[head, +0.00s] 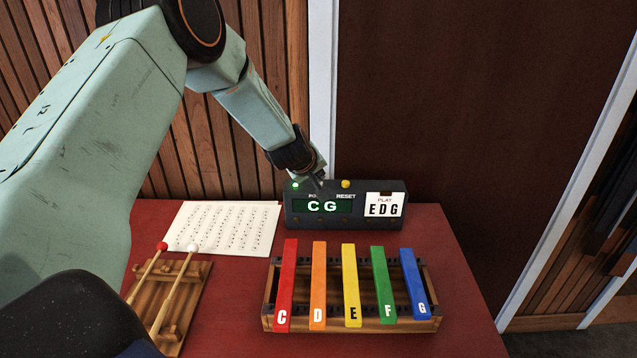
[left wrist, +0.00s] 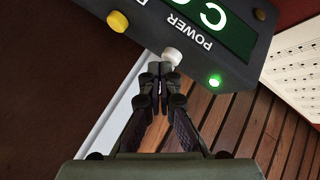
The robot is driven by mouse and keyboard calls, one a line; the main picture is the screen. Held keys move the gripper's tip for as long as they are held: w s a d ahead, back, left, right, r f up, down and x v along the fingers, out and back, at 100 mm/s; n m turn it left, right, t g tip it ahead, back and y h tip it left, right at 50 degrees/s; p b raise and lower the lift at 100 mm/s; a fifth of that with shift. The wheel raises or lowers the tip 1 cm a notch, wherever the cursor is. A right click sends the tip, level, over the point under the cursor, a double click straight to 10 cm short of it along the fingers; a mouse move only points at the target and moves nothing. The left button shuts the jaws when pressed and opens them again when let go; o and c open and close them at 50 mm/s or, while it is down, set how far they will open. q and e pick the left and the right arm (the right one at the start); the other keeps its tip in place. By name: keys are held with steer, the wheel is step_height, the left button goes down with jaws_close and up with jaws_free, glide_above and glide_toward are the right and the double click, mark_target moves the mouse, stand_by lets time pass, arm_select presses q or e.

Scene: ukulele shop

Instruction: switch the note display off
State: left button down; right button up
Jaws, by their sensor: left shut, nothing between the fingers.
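The note display (head: 322,221) is a dark box at the back of the red table, its green screen lit with "C G". A green light glows on its top left; this light (left wrist: 215,81) also shows in the left wrist view. A white power knob (left wrist: 171,57) stands beside the "POWER" label. My left gripper (head: 319,179) is shut and empty at the display's top edge. In the left wrist view its fingertips (left wrist: 161,73) are right at the white knob; I cannot tell whether they touch. My right gripper is not in view.
A yellow reset button (head: 346,184) is right of my gripper. A card (head: 384,206) reading "EDG" is on the display's right. A xylophone (head: 347,324) with coloured bars stands in front. A note sheet (head: 221,227) and two mallets on a wooden rack (head: 181,289) lie left.

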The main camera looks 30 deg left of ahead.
arm_select(q)
steer(key=shift+f, duration=0.3)
steer(key=shift+r, duration=0.15)
steer(key=shift+r+p, duration=0.25)
steer(key=shift+p, duration=0.15)
steer(key=shift+r, duration=0.1)
step_height(320, 180, up, 6)
steer(key=p, duration=0.6)
